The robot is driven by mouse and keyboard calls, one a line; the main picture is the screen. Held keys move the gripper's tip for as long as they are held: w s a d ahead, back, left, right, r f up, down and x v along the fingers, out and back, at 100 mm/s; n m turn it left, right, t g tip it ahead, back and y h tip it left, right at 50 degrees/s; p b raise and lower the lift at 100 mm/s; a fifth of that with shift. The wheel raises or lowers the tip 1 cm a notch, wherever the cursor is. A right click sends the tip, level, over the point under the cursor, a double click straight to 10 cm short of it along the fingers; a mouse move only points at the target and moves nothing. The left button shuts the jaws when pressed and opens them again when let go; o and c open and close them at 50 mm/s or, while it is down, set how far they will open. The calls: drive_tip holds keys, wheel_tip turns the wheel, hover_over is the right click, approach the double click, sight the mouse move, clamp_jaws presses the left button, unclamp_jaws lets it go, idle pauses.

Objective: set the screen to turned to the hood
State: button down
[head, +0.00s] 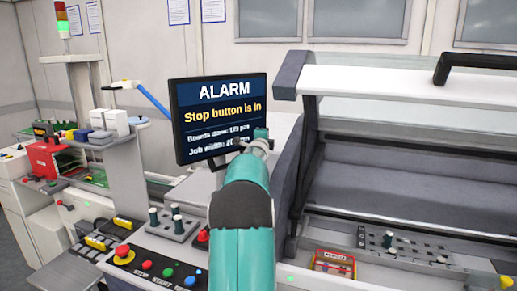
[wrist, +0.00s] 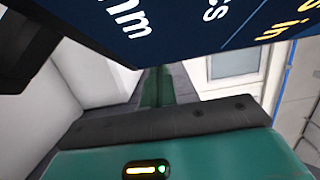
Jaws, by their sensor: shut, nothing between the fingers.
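The screen (head: 220,112) is a dark-framed monitor on a stand, left of the hood. Its face shows toward me and reads "ALARM" and "Stop button is in". In the wrist view the screen (wrist: 180,25) fills the top, close and tilted, with part of its text cut off. My gripper (head: 258,138) is at the screen's lower right, covering part of the last text lines. In the wrist view my gripper (wrist: 157,88) shows its green fingers together, with nothing between them. I cannot tell whether it touches the screen. The hood (head: 390,85) has a pale front bar.
A black handle (head: 475,66) sits on the hood. Below the screen, the control panel carries a red stop button (head: 122,252) and several coloured buttons. A red-framed tray (head: 333,263) lies at the front right. A blue-ended arm (head: 152,98) and a signal tower (head: 63,25) stand left.

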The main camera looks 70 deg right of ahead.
drive_tip(key=shift+w+d, duration=0.1)
drive_tip(key=shift+d, duration=0.25)
idle(0.6)
drive_tip(key=v, duration=1.3)
drive_tip(key=shift+a, duration=0.4)
drive_tip(key=shift+w, duration=0.1)
